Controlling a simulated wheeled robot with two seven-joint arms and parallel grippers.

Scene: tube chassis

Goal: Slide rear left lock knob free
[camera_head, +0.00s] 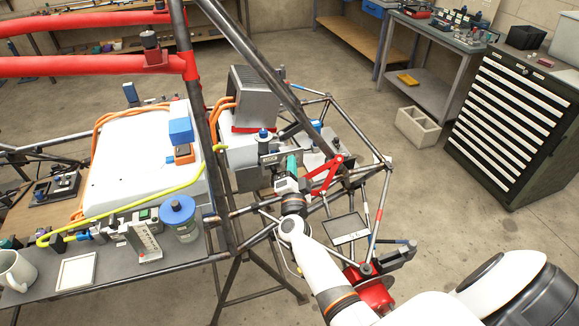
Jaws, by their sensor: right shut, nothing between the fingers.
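My right gripper (289,178) reaches in from the lower right, inside the tube chassis (240,210). It is shut and empty, beside a small teal part (292,163) and a grey bracket block (270,158). A small blue-topped knob (263,134) stands just behind that block, apart from the gripper. I cannot tell which knob is the rear left lock knob. My left gripper is not in view.
A red triangular bracket (328,174) and dark tubes stand close right of my gripper. A grey finned box (253,95) is behind it. A white battery-like box (140,160) with orange cables lies left. A blue-lidded jar (178,216) stands on the front shelf.

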